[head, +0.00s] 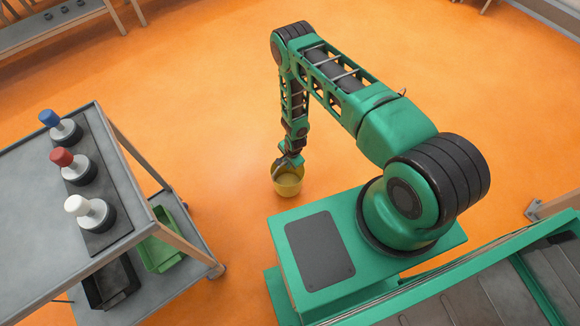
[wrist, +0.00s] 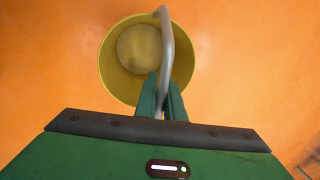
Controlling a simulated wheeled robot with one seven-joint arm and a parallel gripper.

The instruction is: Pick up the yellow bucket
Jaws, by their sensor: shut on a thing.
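The yellow bucket (head: 288,184) is below the end of my arm, over the orange floor in the head view. In the wrist view the bucket (wrist: 113,72) is seen from above, its round opening facing the camera and its inside empty. A grey curved handle (wrist: 166,45) crosses over the right part of its opening. My gripper (wrist: 161,100) is shut on this handle, with the green fingers on either side of it. In the head view my gripper (head: 290,160) is at the bucket's rim. I cannot tell whether the bucket touches the floor.
A grey cart (head: 45,215) stands at the left with blue, red and white knobbed items on top. Its lower shelf holds a green bin (head: 160,245) and a black bin (head: 112,285). A bench (head: 50,30) is at the back left. The orange floor around the bucket is clear.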

